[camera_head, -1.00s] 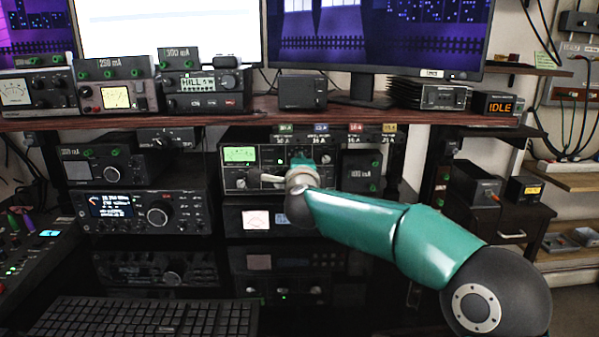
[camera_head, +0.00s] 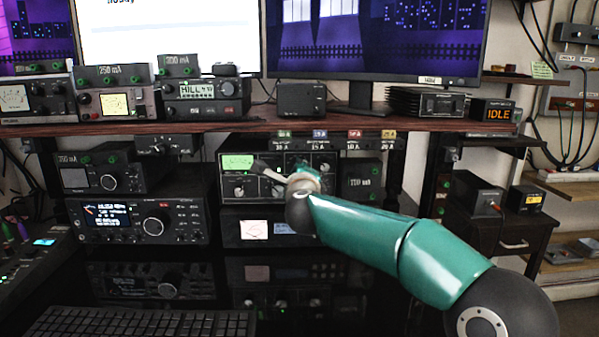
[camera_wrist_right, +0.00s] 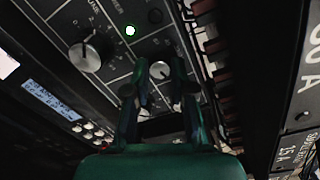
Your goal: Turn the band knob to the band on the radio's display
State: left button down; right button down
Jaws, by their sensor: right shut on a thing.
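The tuner (camera_head: 238,188) is a dark box with a green-lit meter, under the shelf in the middle of the head view. My right arm reaches its front panel from the right, and its wrist covers the panel's right part. In the right wrist view my right gripper (camera_wrist_right: 160,78) is shut on a small silver-faced knob (camera_wrist_right: 160,69), one finger on each side. The knob's label and setting are not readable. A larger knob (camera_wrist_right: 84,56) and a lit green lamp stand beside it. The radio (camera_head: 155,221) with a lit blue display (camera_head: 106,214) is left of the tuner; its digits are too small to read. My left gripper is out of view.
The shelf (camera_head: 350,127) with meters and boxes runs just above the tuner. A small box (camera_head: 362,183) stands close on the tuner's right, and another meter unit (camera_head: 262,227) sits below. A keyboard (camera_head: 140,322) lies at the front left.

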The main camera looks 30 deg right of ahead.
jog(key=c, duration=1)
grip_release()
jog(key=shift+d+f, duration=0.15)
jog(key=shift+f, duration=0.15)
jog(key=shift+r, duration=0.15)
jog(key=shift+s, duration=0.1)
jog(key=shift+v, duration=5.95)
